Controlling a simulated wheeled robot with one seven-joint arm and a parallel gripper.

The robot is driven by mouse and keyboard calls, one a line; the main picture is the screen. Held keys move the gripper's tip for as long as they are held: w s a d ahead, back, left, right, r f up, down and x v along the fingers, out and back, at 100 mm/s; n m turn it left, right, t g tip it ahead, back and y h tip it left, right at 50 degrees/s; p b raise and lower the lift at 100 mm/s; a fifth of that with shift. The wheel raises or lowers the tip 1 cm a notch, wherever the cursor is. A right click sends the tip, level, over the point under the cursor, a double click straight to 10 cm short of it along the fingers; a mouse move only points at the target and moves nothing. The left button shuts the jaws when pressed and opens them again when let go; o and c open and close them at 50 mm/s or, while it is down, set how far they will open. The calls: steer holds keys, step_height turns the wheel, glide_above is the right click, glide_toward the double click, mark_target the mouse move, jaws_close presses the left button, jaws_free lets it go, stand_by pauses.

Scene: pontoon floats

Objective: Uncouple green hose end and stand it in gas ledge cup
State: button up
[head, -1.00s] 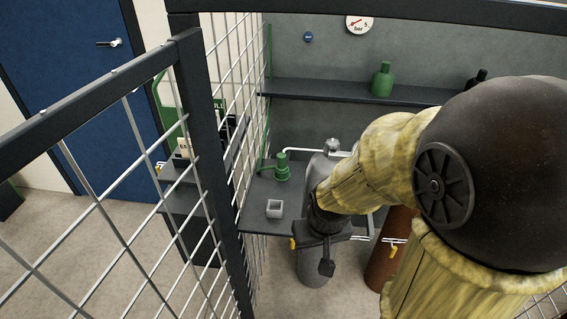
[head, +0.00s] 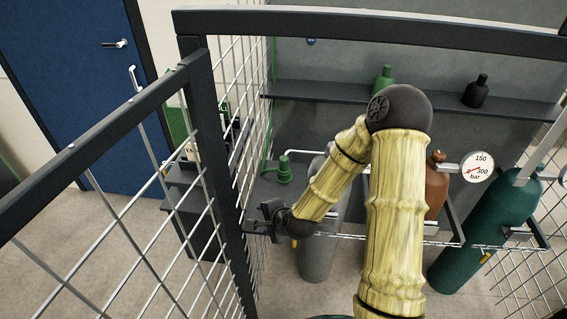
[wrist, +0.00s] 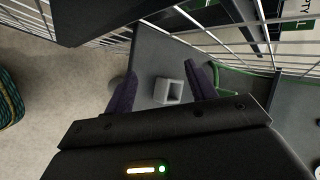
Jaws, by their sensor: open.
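The green hose end (head: 284,172) stands upright on the grey gas ledge (head: 262,188), where a pale pipe meets it from the right. The green hose (head: 271,110) rises behind the mesh. The small square grey ledge cup (wrist: 168,91) shows in the wrist view, between my fingers in the picture, and looks empty. In the head view my gripper hides the cup. My gripper (head: 258,216) is at the front of the ledge, near the mesh panel. In the wrist view my gripper (wrist: 162,88) has its two dark purple fingers apart with nothing held between them.
The mesh cage with its dark post (head: 205,140) stands close to the left of my gripper. Grey, brown (head: 436,188) and teal (head: 490,215) cylinders stand to the right behind a rail. A back shelf (head: 330,93) holds a green bottle and a black bottle (head: 476,92).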

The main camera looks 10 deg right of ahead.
mark_target(284, 162)
steer(key=w+m, duration=0.1)
steer(key=m+t, duration=0.1)
steer(key=m, duration=0.1)
steer(key=w+r+m+t+p, duration=0.1)
steer(key=m, duration=0.1)
steer(key=shift+w+a+r, duration=0.1)
steer(key=shift+w+a, duration=0.15)
steer(key=shift+w, duration=0.1)
steer(key=w+d+r+m+t+h+p, duration=0.1)
steer(key=w+d+r+m+t+h, duration=0.1)
steer(key=m, duration=0.6)
steer(key=w+d+r+m+t+h+p, duration=0.1)
steer(key=w+d+r+m+h, duration=0.2)
steer(key=d+m, duration=0.3)
steer(key=m, duration=0.3)
steer(key=shift+m+t+h+p, duration=0.3)
steer(key=shift+t+h, duration=0.1)
steer(key=shift+d, duration=0.1)
steer(key=p+x, duration=0.4)
steer(key=x, duration=0.7)
steer(key=shift+w, duration=0.4)
steer(key=shift+w+f, duration=0.2)
steer(key=shift+f, duration=0.05)
